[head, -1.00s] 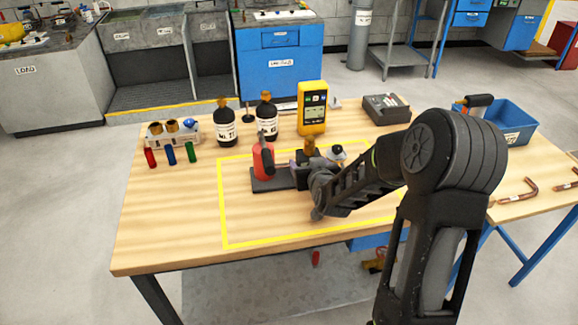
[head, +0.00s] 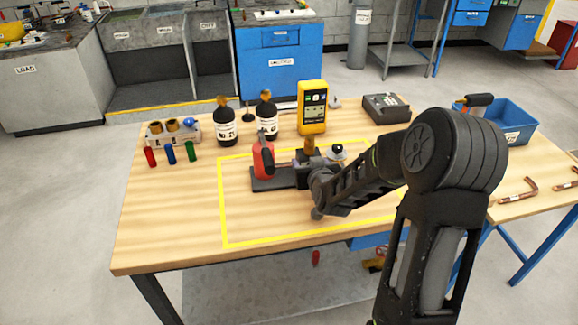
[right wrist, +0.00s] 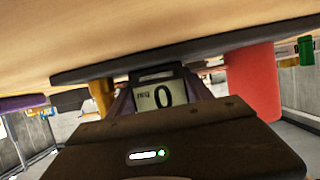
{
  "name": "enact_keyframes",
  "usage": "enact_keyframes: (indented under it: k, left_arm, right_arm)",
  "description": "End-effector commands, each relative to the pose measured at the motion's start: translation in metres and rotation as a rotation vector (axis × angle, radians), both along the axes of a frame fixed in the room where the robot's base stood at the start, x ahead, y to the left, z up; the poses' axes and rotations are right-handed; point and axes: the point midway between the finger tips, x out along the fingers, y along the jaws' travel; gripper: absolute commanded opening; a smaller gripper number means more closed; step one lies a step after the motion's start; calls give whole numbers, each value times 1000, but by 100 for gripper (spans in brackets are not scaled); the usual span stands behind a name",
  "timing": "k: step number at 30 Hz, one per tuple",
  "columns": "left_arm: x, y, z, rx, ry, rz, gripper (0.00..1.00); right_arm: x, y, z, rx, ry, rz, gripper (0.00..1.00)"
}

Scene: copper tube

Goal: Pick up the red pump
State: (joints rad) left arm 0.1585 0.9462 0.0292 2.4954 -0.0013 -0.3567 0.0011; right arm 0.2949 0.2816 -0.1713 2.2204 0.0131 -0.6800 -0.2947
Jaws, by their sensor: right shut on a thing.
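The red pump has a red cylinder (head: 262,162) with a black lever, standing upright on a dark base plate (head: 272,184) inside the yellow outline on the table. A brass-coloured post (head: 310,147) rises on the right of the same unit. My right gripper (head: 304,169) reaches in from the right, low over the base and beside the cylinder. In the right wrist view, the jaws (right wrist: 160,94) are shut around the pump's middle, at a small display reading 0. The red cylinder (right wrist: 252,85) is on the right there, and the table surface is at the top. My left gripper is not in view.
A yellow meter (head: 312,108) stands just behind the pump. Two dark bottles (head: 225,128) stand behind left, with a fittings tray (head: 172,132) and coloured cylinders further left. A blue bin (head: 512,125) is at right. The table's front left is clear.

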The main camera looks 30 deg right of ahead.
Motion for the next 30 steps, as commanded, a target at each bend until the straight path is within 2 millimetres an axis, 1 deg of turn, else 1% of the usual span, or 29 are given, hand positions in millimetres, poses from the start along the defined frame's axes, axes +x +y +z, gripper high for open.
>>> enact_keyframes:
  k: [1,9,14,15,23,26,30]
  left_arm:
    - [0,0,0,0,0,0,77]
    - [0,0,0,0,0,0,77]
    - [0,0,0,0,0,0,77]
    - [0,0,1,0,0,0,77]
    - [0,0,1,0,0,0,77]
    - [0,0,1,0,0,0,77]
    - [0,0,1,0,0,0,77]
  right_arm:
    - [0,0,0,0,0,0,21]
    - [0,0,0,0,0,0,0]
    - [0,0,0,0,0,0,0]
    - [3,-1,7,-4,-17,-1,0]
    - [3,-1,9,-4,-17,-2,0]
    - [3,-1,14,-5,-19,-2,0]
    - [3,-1,29,-6,-21,-2,0]
